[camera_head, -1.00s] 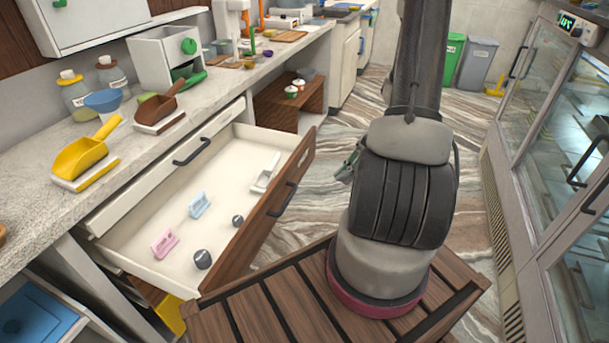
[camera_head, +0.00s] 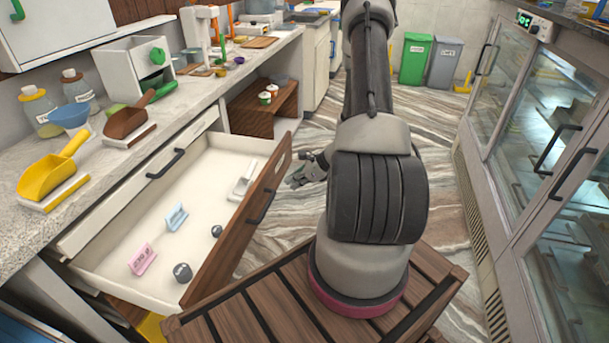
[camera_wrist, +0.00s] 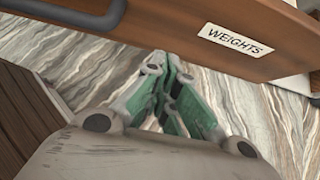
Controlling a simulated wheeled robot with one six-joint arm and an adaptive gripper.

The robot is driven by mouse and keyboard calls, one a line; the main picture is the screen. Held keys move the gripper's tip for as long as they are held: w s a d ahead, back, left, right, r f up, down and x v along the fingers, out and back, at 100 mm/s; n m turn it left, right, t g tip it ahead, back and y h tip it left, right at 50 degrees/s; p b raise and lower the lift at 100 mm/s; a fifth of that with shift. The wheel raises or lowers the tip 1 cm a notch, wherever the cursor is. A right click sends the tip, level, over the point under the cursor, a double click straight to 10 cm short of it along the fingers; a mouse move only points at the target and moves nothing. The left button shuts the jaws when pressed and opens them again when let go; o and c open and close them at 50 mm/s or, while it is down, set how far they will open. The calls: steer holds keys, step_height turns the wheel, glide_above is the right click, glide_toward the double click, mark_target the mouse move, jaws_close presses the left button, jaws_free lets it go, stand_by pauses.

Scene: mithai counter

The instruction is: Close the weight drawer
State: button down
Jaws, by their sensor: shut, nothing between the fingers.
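The weight drawer (camera_head: 105,271) is pulled well out from the counter in the head view. Its wooden front (camera_head: 243,221) has a dark handle (camera_head: 262,206). In the wrist view the drawer front (camera_wrist: 165,22) crosses the top, with a "WEIGHTS" label (camera_wrist: 236,40) and part of the dark handle (camera_wrist: 100,14). Inside the drawer lie a pink tag (camera_head: 142,259), a blue tag (camera_head: 175,217), two dark weights (camera_head: 182,272) and a white item (camera_head: 243,184). My gripper (camera_head: 297,180) is outside the drawer, by the far end of its front. Its green-padded fingers (camera_wrist: 172,75) are shut and empty; contact with the front is unclear.
A closed upper drawer (camera_head: 150,180) sits above the open one. The counter holds a yellow scoop (camera_head: 52,170) and a brown scoop (camera_head: 128,120). A glass display case (camera_head: 545,130) stands at right. Marble floor (camera_head: 300,218) lies between.

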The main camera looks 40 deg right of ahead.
mark_target(272, 185)
steer(key=shift+w+a+f, duration=0.1)
steer(key=shift+w+a, duration=0.55)
steer(key=shift+w, duration=0.2)
steer(key=shift+w+a+f, duration=0.1)
steer(key=shift+w+a, duration=0.55)
steer(key=shift+w, duration=0.2)
steer(key=shift+w+a, duration=0.1)
steer(key=w+a, duration=0.6)
steer(key=w, duration=0.2)
steer(key=w+a, duration=0.7)
steer(key=w, duration=0.1)
steer(key=w+a, duration=0.6)
steer(key=w, duration=0.3)
steer(key=shift+a, duration=0.25)
steer(key=shift+w+a+r, duration=0.15)
steer(key=shift+r, duration=0.1)
